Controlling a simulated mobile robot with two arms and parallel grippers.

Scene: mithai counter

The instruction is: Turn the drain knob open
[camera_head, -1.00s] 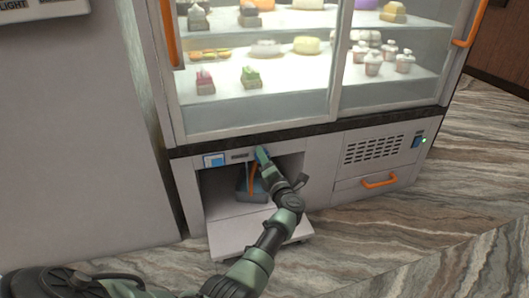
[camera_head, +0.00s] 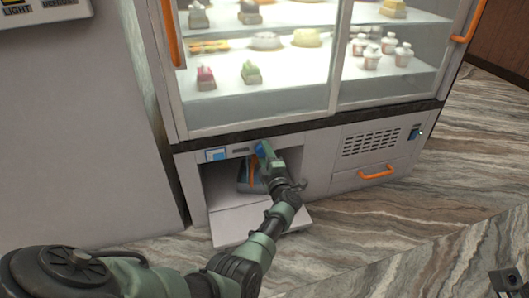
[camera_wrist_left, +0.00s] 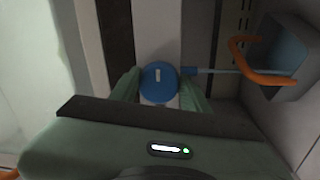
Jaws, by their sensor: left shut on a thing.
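The drain knob is a round blue knob (camera_wrist_left: 158,76) with a white mark. It sits at the top of the open compartment under the glass display case. In the left wrist view the mark points up and down in the picture, and a thin blue pipe (camera_wrist_left: 215,71) runs right from the knob. My left gripper (camera_wrist_left: 158,92) is shut on the knob, with a green finger on each side of it. In the head view my left gripper (camera_head: 265,152) is at the compartment's upper edge and hides most of the knob.
A grey-blue container (camera_head: 243,180) with an orange handle (camera_wrist_left: 262,72) stands inside the compartment. A white flap (camera_head: 236,226) lies folded down in front. To the right are a vent grille (camera_head: 371,142) and an orange drawer handle (camera_head: 377,173). A grey wall is left.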

